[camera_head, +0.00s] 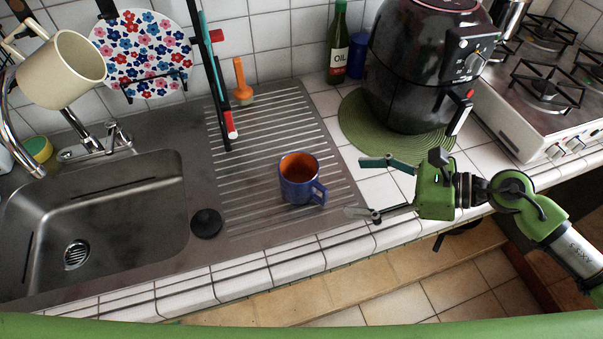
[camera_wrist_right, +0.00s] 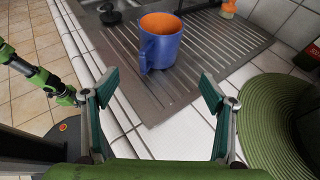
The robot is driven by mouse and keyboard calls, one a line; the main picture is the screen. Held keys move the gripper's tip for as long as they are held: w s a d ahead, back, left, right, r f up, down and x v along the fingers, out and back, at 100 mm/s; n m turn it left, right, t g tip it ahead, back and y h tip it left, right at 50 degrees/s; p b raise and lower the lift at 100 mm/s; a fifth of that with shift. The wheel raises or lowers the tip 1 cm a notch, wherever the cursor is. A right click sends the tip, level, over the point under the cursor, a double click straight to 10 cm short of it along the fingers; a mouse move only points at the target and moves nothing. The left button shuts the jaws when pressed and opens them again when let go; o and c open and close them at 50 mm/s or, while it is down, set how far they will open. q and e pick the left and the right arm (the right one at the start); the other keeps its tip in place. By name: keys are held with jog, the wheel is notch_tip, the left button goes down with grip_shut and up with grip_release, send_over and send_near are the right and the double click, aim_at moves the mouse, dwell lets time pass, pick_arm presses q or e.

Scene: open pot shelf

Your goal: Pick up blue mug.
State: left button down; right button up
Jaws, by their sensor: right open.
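The blue mug (camera_head: 297,184) with an orange inside stands upright on the ribbed drainboard of the sink. Its handle points to the lower right in the head view. My right gripper (camera_head: 360,187) is open and empty to the right of the mug, apart from it, with its fingers pointing toward it. In the right wrist view the mug (camera_wrist_right: 160,45) stands ahead, beyond and between the two spread fingertips of the gripper (camera_wrist_right: 158,88). Its handle shows at the left of the mug there. My left gripper is not in the head view.
A black air fryer (camera_head: 415,65) stands on a round green mat (camera_head: 362,122) behind my right gripper. The sink basin (camera_head: 100,215) and a black plug (camera_head: 206,223) lie left of the mug. A dish rack with a floral plate (camera_head: 140,45) and an orange brush (camera_head: 241,80) stand behind.

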aim_at(313, 186)
jog(key=x, duration=0.2)
jog(key=p+x, duration=0.1)
jog(key=x, duration=0.1)
jog(key=p+x, duration=0.1)
jog(key=x, duration=0.1)
jog(key=shift+a+r, duration=0.2)
jog(key=shift+w+a+f, duration=0.2)
jog(key=shift+a+f, duration=0.1)
jog(key=shift+a, duration=0.1)
jog(key=shift+a+f+p, duration=0.1)
jog(key=shift+a+p, duration=0.15)
jog(key=shift+p, duration=0.1)
jog(key=p+x, duration=0.1)
jog(key=x, duration=0.2)
jog(key=shift+a+f+p, duration=0.1)
jog(key=shift+f+p, duration=0.2)
jog(key=shift+p, duration=0.1)
jog(key=shift+w+a+f, duration=0.2)
jog(key=shift+a+f, duration=0.15)
jog(key=shift+a, duration=0.15)
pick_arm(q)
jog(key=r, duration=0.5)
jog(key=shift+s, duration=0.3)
pick_arm(e)
jog(key=c, duration=0.4)
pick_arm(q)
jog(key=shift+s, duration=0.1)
pick_arm(e)
jog(key=c, duration=1.1)
jog(key=shift+r, duration=0.1)
